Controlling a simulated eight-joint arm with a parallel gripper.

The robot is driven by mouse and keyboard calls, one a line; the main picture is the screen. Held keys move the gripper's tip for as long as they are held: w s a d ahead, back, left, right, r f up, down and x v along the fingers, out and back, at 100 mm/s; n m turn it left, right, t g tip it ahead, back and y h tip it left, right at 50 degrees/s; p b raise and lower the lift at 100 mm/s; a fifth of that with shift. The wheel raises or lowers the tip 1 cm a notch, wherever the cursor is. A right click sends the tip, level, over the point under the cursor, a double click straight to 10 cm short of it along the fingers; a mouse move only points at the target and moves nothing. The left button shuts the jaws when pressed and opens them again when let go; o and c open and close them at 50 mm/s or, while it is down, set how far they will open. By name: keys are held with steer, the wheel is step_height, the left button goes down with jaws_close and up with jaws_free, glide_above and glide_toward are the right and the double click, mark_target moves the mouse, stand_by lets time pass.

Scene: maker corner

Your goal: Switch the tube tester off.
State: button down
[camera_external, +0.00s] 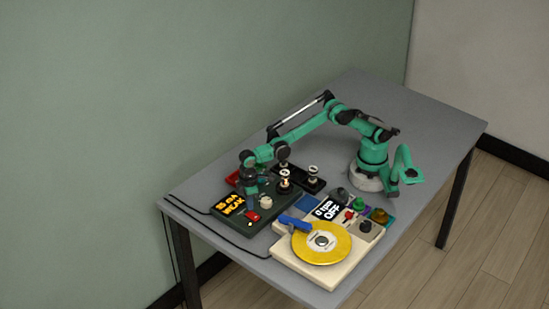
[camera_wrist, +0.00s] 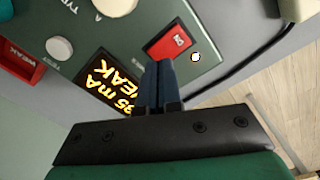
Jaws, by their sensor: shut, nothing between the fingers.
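The tube tester (camera_external: 278,213) is a dark green box near the left end of the table. Its display (camera_external: 229,203) is lit and reads "35 mA WEAK"; it also shows in the wrist view (camera_wrist: 108,82). A red rocker switch (camera_wrist: 168,42) sits on the panel, its marking looking like "ON", with a lit pale lamp (camera_wrist: 196,57) beside it. A tube (camera_external: 285,182) glows on the tester. My gripper (camera_wrist: 161,66) is shut and empty, its fingertips over the panel between the display and the switch. I cannot tell whether they touch the panel.
A cream machine (camera_external: 332,285) with a yellow disc (camera_external: 322,255) and a display reading "0 rpm OFF" (camera_external: 327,210) stands right of the tester. A red tray (camera_wrist: 18,62) marked "WEAK" and a dark tray (camera_external: 313,184) lie behind it. The table's far right is clear.

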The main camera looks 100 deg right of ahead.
mark_target(250, 212)
steer(key=shift+f, duration=1.15)
stand_by(0.8)
steer(key=shift+r, duration=3.5)
steer(key=shift+d+r, duration=0.1)
steer(key=shift+r, duration=0.05)
steer(key=s+d+r+m+t, duration=0.2)
steer(key=s+d+r+t, duration=0.2)
steer(key=s+d+r, duration=0.45)
steer(key=s+d+f+m+t, duration=0.1)
steer(key=s+d+f+t, duration=0.2)
steer(key=s+d+f, duration=0.2)
steer(key=s+d, duration=0.2)
steer(key=d, duration=0.1)
steer(key=shift+s+f, duration=0.3)
